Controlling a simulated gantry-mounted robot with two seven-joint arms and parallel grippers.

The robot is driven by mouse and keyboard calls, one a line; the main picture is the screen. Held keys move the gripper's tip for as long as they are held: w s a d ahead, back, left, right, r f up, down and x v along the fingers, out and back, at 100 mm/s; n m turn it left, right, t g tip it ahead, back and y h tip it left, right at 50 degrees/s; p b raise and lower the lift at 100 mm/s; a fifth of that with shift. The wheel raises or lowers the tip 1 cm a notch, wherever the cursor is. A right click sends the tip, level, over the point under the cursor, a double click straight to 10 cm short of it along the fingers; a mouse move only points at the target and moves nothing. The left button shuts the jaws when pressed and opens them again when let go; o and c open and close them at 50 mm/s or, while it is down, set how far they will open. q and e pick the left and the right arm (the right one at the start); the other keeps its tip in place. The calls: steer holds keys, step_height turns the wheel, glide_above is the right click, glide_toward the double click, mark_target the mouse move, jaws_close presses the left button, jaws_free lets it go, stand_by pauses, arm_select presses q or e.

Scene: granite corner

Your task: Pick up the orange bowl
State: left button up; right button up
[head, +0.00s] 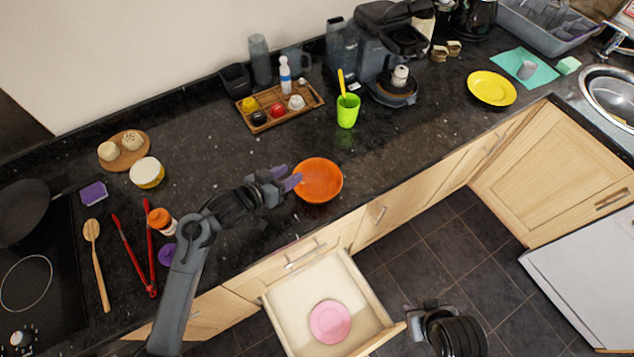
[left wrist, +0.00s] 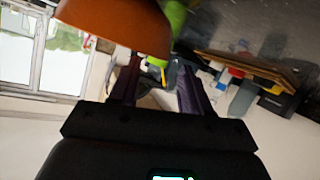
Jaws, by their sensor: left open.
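The orange bowl (head: 322,181) stands upright on the dark granite counter near its front edge. My left gripper (head: 284,178) is at the bowl's left rim, its purple fingers open and pointing toward it. One fingertip overlaps the rim in the head view; I cannot tell whether it touches. In the left wrist view the bowl (left wrist: 115,24) fills the upper left, close to the left finger of the open gripper (left wrist: 157,80). My right gripper (head: 415,318) is low at the bottom, beyond the counter, and its jaw state is unclear.
A green cup (head: 347,112) with a yellow utensil stands behind the bowl. A wooden tray (head: 307,101) of small jars is behind it to the left. An open drawer (head: 283,298) with a pink plate (head: 330,321) juts out below. Counter right of the bowl is clear.

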mark_target(296, 170)
arm_select(q)
steer(key=shift+f+p+x, duration=0.15)
steer(key=shift+p+x, duration=0.05)
steer(key=shift+x, duration=1)
steer(key=shift+f+p+x, duration=0.15)
steer(key=shift+p+x, duration=0.05)
steer(key=shift+x, duration=1.05)
steer(key=shift+a, duration=0.2)
jaws_close()
